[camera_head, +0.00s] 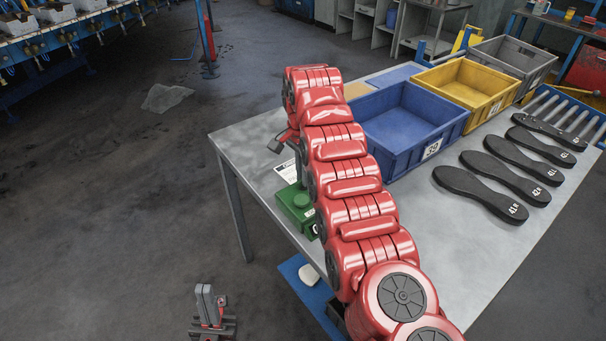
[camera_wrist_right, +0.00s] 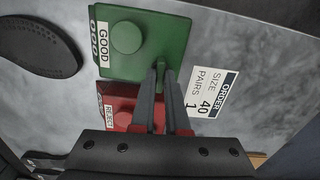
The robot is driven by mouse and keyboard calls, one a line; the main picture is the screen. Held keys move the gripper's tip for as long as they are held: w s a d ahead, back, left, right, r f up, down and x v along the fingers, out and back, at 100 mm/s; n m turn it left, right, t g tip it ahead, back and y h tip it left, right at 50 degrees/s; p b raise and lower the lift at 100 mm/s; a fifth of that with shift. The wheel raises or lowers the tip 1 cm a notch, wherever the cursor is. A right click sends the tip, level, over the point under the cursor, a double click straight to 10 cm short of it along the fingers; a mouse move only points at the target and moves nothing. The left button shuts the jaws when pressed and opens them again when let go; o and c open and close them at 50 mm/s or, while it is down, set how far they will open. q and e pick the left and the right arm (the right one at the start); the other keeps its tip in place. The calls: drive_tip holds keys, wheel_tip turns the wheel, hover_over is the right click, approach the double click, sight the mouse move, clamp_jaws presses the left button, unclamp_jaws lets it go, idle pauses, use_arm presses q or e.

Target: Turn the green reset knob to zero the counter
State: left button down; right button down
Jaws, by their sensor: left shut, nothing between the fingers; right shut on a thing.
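The green counter (camera_wrist_right: 172,22), labelled GOOD, lies on the table in the right wrist view, with a round green button (camera_wrist_right: 126,38) on top. It also shows in the head view (camera_head: 297,210), partly behind my right arm. The green reset knob (camera_wrist_right: 161,66) sits at its edge. My right gripper (camera_wrist_right: 162,72) is shut on this knob. The counter's small digit window (camera_wrist_right: 94,42) faces sideways; its digits look like zeros but are hard to read. My left gripper (camera_head: 207,301) is shut and empty, low over the floor, away from the table.
A red counter (camera_wrist_right: 117,101) labelled REJECT is beside the green one, partly behind my gripper. An order card (camera_wrist_right: 212,93) lies on the other side. The table (camera_head: 455,245) also carries a blue crate (camera_head: 405,125), a yellow crate (camera_head: 467,85) and several black soles (camera_head: 480,192).

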drive_tip(key=shift+r+m, duration=0.1)
drive_tip(key=shift+m, duration=0.4)
drive_tip(key=c, duration=0.9)
unclamp_jaws()
drive_tip(key=shift+r, duration=0.45)
wheel_tip(320, 180, up, 3)
drive_tip(key=shift+d+r+p, duration=0.15)
drive_tip(key=shift+r+p, duration=0.05)
drive_tip(key=shift+p, duration=0.8)
wheel_tip(320, 180, up, 13)
drive_tip(key=p, duration=1.2)
drive_tip(key=shift+p, duration=0.35)
